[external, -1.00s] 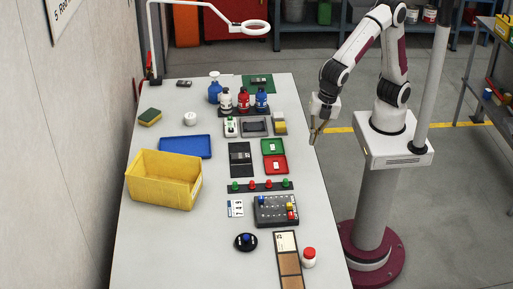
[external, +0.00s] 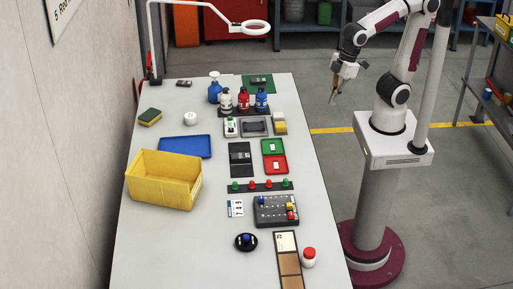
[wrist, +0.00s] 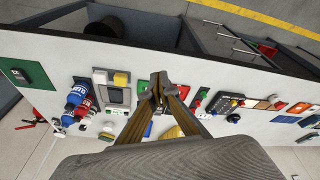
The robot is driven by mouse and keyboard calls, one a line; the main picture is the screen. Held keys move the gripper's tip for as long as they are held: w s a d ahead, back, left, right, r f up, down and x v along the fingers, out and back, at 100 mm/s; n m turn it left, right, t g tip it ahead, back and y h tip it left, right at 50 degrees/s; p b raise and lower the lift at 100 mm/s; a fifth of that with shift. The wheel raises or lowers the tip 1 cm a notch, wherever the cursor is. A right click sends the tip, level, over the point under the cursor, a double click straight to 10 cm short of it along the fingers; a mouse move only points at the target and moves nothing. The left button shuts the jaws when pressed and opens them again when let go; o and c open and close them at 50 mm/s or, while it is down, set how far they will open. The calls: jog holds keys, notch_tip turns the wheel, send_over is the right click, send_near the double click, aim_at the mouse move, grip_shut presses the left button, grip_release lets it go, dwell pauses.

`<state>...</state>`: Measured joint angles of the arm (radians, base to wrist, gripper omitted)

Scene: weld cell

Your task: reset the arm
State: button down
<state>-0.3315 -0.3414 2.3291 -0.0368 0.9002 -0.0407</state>
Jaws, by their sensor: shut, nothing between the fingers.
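My gripper (external: 333,99) is shut and empty in the external view. It hangs in the air to the right of the table (external: 220,260), beyond its right edge, with the fingers pointing down. In the wrist view my gripper (wrist: 160,86) shows its two fingers meeting at the tips above the table's items. My arm is raised and bent above its pedestal.
The air around my gripper is clear.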

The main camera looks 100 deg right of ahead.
jog(key=s+d+r+m+t, duration=0.2)
jog(key=s+d+r+m, duration=0.1)
jog(key=d, duration=0.6)
jog(key=s+m, duration=0.1)
jog(key=s, duration=0.1)
jog(key=shift+s+t+h, duration=0.3)
jog(key=shift+s, duration=0.1)
jog(key=shift+r, duration=0.1)
jog(key=shift+a, duration=0.2)
dwell(2.3)
